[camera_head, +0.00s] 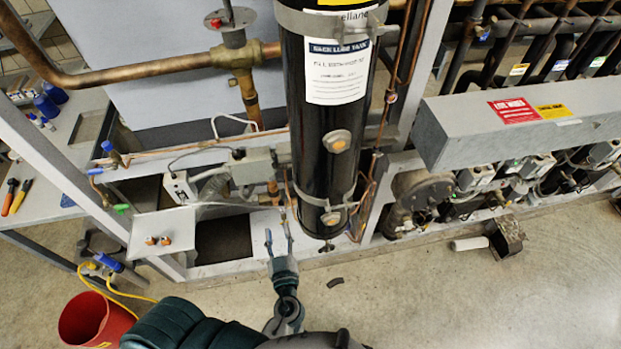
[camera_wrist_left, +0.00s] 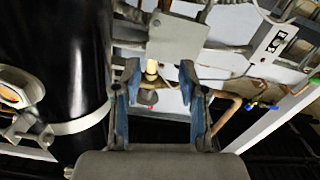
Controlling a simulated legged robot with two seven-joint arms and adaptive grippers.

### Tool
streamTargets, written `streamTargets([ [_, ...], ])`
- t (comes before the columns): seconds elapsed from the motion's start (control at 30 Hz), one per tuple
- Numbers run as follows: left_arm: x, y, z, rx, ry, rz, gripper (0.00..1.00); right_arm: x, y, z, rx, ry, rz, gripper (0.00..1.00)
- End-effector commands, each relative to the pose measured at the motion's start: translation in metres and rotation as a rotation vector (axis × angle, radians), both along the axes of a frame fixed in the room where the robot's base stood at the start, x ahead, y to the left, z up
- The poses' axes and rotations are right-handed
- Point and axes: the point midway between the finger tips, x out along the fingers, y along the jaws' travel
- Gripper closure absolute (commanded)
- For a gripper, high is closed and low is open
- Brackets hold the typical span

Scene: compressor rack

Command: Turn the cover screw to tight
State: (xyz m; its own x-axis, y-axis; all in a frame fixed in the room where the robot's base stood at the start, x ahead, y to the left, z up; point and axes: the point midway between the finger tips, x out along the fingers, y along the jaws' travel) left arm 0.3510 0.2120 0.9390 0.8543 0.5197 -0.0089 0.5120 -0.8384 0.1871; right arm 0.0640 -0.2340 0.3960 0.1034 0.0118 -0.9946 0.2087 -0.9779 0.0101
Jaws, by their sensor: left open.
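My left gripper (camera_head: 279,238) is open and empty, pointing up toward the lower left side of the black tank (camera_head: 320,110). In the left wrist view its two blue fingers (camera_wrist_left: 161,80) stand apart. Between and beyond them shows a brass fitting (camera_wrist_left: 151,70) with a darker, reddish-grey end (camera_wrist_left: 148,97) below it. The fingers do not visibly touch it. A brass fitting also shows above the gripper in the head view (camera_head: 273,188). I cannot tell for certain which part is the cover screw or how tight it is. My right gripper is not in view.
Thin copper tubes (camera_head: 366,190) run beside the tank. A grey box (camera_wrist_left: 178,38) is close above the fingers. A white plate (camera_head: 162,232) with two small copper-coloured pieces is at left. A red bucket (camera_head: 95,320) stands on the floor.

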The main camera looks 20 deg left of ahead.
Motion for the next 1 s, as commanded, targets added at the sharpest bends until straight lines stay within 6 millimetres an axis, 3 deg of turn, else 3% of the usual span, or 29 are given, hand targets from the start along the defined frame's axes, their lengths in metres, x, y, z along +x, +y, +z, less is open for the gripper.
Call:
streamTargets([
  [0.17,0.009,-0.001,0.006,0.006,-0.014,0.005,0.58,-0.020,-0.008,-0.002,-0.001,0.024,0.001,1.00],
  [0.3,0.029,0.004,0.009,0.012,-0.014,0.005,0.58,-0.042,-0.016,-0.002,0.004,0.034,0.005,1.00],
  [0.7,0.111,0.051,0.011,0.017,-0.012,0.003,0.58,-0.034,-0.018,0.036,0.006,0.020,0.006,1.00],
  [1.0,0.145,0.075,0.007,0.011,-0.010,0.003,0.58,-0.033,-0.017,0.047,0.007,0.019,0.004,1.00],
])
